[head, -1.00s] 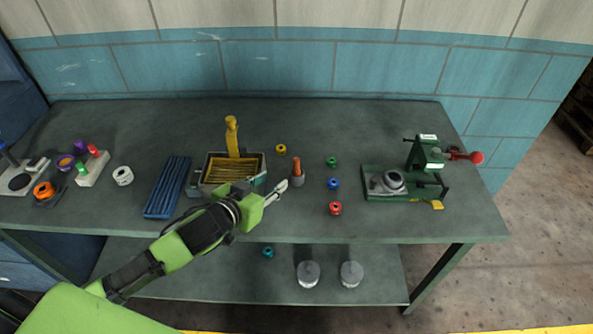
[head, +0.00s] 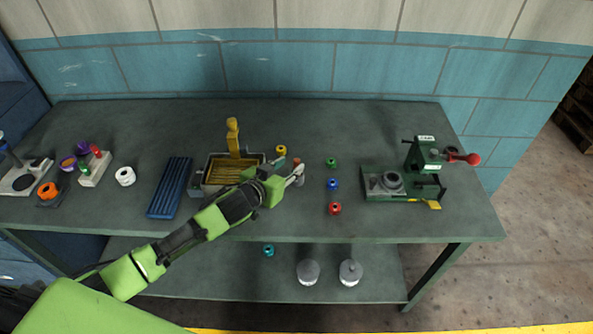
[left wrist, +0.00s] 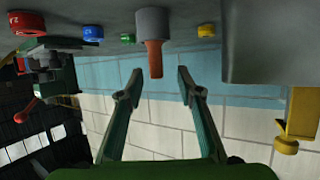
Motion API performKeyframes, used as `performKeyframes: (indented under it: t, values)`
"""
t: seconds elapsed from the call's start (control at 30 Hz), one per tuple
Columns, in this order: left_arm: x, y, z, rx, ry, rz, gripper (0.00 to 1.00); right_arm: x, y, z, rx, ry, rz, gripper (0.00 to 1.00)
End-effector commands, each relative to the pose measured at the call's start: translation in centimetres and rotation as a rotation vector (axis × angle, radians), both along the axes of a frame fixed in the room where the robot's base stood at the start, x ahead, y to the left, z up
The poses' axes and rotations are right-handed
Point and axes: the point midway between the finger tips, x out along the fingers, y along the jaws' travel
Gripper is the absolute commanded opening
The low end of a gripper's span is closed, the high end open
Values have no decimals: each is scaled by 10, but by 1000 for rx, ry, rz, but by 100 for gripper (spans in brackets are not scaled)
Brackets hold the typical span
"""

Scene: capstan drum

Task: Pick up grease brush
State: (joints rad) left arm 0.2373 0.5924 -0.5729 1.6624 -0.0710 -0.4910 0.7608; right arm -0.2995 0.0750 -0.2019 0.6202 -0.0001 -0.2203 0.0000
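The grease brush appears to be the orange-handled piece (left wrist: 154,58) standing in a grey cup (left wrist: 155,22); its lower part is hidden in the cup. In the head view only a bit of the orange handle (head: 297,161) shows, partly covered by my left gripper (head: 291,164). In the left wrist view, which looks upside down, my left gripper (left wrist: 160,86) is open, with one finger on each side of the handle's end. A gap shows on both sides, so it does not grip the handle. My right gripper is out of view.
A metal tray with a yellow upright handle (head: 233,137) stands just left of my gripper, with a blue ribbed tray (head: 170,187) beyond. Small yellow (head: 281,150), green (head: 331,162), blue (head: 333,184) and red (head: 335,208) rings lie nearby. A green fixture (head: 425,155) stands right.

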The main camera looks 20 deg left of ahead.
Motion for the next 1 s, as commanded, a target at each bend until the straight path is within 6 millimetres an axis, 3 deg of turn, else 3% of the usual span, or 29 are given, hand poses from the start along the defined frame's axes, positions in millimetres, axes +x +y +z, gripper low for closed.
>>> performKeyframes:
  t: [0.3, 0.7, 0.83, 1.0]
  values:
    - [31, -12, -13, 0, 0, 1, 34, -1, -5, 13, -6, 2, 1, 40]
    - [38, -13, -17, 1, 1, -1, 34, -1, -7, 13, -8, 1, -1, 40]
    - [38, -13, -17, 1, 1, -1, 2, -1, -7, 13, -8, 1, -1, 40]
    - [38, -13, -17, 1, 1, 0, 0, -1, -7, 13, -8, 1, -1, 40]
